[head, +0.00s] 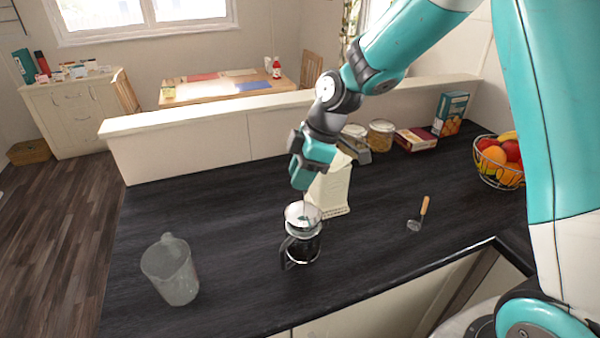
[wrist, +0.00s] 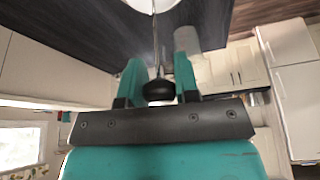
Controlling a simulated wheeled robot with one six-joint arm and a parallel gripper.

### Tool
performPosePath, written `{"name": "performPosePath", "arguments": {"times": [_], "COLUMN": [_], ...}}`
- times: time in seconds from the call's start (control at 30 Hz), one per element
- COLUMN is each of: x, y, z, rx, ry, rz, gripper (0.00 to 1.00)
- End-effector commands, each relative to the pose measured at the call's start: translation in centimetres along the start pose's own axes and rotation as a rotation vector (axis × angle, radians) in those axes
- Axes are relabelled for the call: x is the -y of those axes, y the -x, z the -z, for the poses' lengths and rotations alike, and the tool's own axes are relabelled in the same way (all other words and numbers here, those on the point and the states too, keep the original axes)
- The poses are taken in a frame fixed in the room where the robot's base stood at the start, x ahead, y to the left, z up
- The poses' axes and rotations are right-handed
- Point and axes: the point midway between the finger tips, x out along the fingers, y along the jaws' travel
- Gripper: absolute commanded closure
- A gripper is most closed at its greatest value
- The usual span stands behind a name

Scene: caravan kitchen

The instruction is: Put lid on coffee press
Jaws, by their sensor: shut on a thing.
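The coffee press (head: 303,250) is a dark-handled glass jug standing upright on the black worktop. The silver lid (head: 302,212) is directly over its mouth, with a thin rod rising from it. I cannot tell whether the lid touches the rim or hovers just above it. My gripper (head: 304,186) points down above the lid and is shut on the lid's plunger knob. In the wrist view the black knob (wrist: 158,90) sits between the teal fingers, with the rod leading to the pale lid disc (wrist: 150,5). The press is mostly hidden there.
A clear measuring jug (head: 172,272) stands to the left. A cream container (head: 331,190) is close behind the press. A wooden-handled utensil (head: 418,215) lies to the right. A fruit basket (head: 499,172), glass jars (head: 381,135) and boxes (head: 451,113) line the back right.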

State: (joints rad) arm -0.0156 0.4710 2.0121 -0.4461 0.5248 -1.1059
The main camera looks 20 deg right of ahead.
Motion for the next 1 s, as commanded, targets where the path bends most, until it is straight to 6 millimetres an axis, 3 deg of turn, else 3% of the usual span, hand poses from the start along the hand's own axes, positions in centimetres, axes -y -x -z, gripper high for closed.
{"name": "performPosePath", "arguments": {"times": [0.03, 0.13, 0.43, 0.57, 0.67, 1.0], "x": [0.0, 0.0, 0.0, -0.1, -0.1, -0.1], "y": [0.0, 0.0, 0.1, 1.2, 3.0, 11.7], "z": [0.0, 0.0, 0.0, 0.0, -0.1, -0.1], "rx": [0.0, 0.0, 0.0, -0.001, -0.001, 0.0], "ry": [0.0, 0.0, 0.0, -0.001, 0.0, 0.0], "rz": [0.0, 0.0, -0.001, -0.004, -0.006, -0.008], "gripper": [0.64, 0.41, 0.41, 0.41, 0.41, 0.41]}}
